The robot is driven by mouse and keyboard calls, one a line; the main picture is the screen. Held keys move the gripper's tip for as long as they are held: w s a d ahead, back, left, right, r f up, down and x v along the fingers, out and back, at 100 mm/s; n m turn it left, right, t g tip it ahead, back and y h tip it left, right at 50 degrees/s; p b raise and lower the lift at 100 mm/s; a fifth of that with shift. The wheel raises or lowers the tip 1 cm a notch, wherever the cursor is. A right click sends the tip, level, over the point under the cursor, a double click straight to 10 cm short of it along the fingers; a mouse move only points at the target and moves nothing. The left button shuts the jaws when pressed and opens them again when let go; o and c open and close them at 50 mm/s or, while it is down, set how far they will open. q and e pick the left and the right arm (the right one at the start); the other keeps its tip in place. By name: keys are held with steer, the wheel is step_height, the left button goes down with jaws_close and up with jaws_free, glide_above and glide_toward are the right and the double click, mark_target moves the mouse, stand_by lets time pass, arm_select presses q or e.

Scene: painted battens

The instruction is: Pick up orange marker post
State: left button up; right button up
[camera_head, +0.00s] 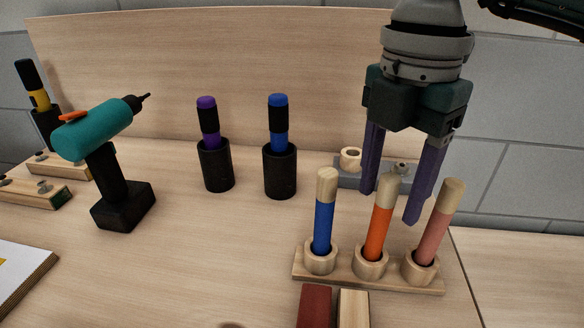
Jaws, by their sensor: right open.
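The orange marker post (377,232) has a pale wooden top and stands, leaning slightly right, in the middle cup of a wooden rack (335,278). A blue post (323,224) stands in the cup to its left and a salmon-pink post (433,236) in the cup to its right. My right gripper (392,207) is open and points down. Its two purple fingers are apart, with the orange post's top showing between them in the picture. I cannot tell whether a finger touches it. My left gripper is not in view.
Black holders with a purple marker (207,119) and a blue marker (279,118) stand further back. A teal drill (98,131) stands at left. A dark red block (314,307) and pale block (353,309) lie in front of the rack. The table's middle is clear.

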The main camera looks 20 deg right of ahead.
mark_target(380, 224)
step_height(380, 224, down, 6)
steer(key=shift+a+r, duration=0.15)
steer(key=shift+r, duration=0.05)
jaws_close()
stand_by(0.5)
